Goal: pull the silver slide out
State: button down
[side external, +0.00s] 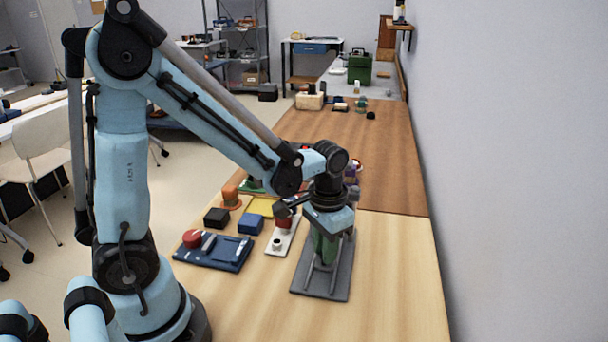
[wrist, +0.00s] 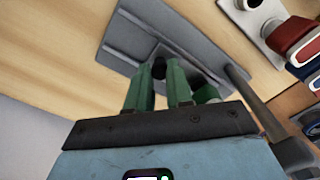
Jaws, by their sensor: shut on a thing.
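The silver slide belongs to a grey plate fixture (side external: 322,290) with raised rails at the right of the workbench. The same plate shows at the top of the wrist view (wrist: 125,45). My gripper (side external: 324,262) points down over this plate, and its green fingers reach between the rails. In the wrist view my gripper (wrist: 160,72) has its fingertips close around a small dark knob (wrist: 158,66) on the plate, shut on it. The fingers and wrist hide most of the slide, so I cannot tell how far out it is.
Left of the plate stand a white panel with a red knob (side external: 283,222), a blue board with a red button (side external: 215,252), a blue block (side external: 250,223) and a black block (side external: 216,218). A grey wall (side external: 520,180) is at the right. The table front right is clear.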

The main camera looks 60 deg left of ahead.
jog(key=s+d, duration=0.4)
jog(key=shift+s+d, duration=0.15)
jog(key=c, duration=1)
grip_release()
notch_tip(320, 180, up, 12)
jog(key=shift+w+a+f+t, duration=0.15)
jog(key=shift+a+f+t, duration=0.15)
jog(key=shift+a+t, duration=0.7)
jog(key=shift+w+a+f+t, duration=0.1)
jog(key=shift+a+f+t, duration=0.25)
jog(key=shift+t, duration=1.05)
jog(key=shift+w+a+f+t, duration=0.2)
jog(key=shift+a+t, duration=0.65)
jog(key=shift+t, duration=0.35)
